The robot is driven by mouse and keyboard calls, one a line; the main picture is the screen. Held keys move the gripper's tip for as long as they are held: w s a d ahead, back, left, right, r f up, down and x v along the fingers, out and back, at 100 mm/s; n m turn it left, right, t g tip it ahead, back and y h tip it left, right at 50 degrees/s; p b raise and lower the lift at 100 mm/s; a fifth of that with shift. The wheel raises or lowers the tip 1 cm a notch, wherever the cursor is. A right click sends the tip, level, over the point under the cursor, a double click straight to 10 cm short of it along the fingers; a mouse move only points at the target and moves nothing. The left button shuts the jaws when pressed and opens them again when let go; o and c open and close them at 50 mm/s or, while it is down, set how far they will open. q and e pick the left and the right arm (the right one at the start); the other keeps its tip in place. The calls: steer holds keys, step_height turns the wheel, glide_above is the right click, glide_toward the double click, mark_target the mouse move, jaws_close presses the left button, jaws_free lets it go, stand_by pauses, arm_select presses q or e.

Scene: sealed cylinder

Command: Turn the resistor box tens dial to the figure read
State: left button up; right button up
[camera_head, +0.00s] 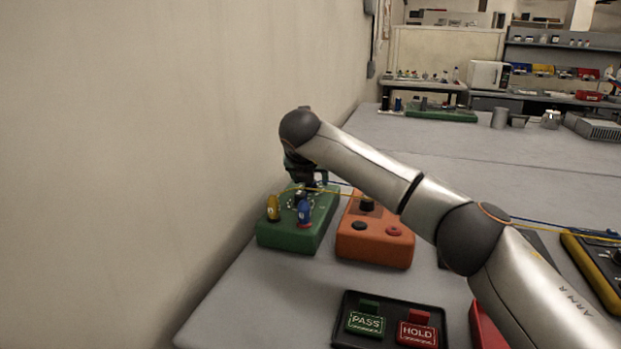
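A green box (270,236) stands at the table's left end by the wall. It has a yellow post (273,208) and a blue post (304,213) on top, with small pale marks around a spot between and behind them. I cannot make out any figures. My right gripper (302,188) points down over the green box, just behind the blue post. Its fingertips are small and dark, so I cannot tell whether they are open or touch a dial. My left gripper is out of view.
A black tray (388,337) in front holds a green PASS block (366,322) and a red HOLD block (417,332). A yellow-edged meter (592,270) lies at right. Yellow and blue leads cross behind my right arm. The wall closes the left side.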

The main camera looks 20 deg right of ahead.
steer(key=v, duration=1.2)
steer(key=shift+s+r, duration=0.2)
steer(key=shift+s, duration=0.05)
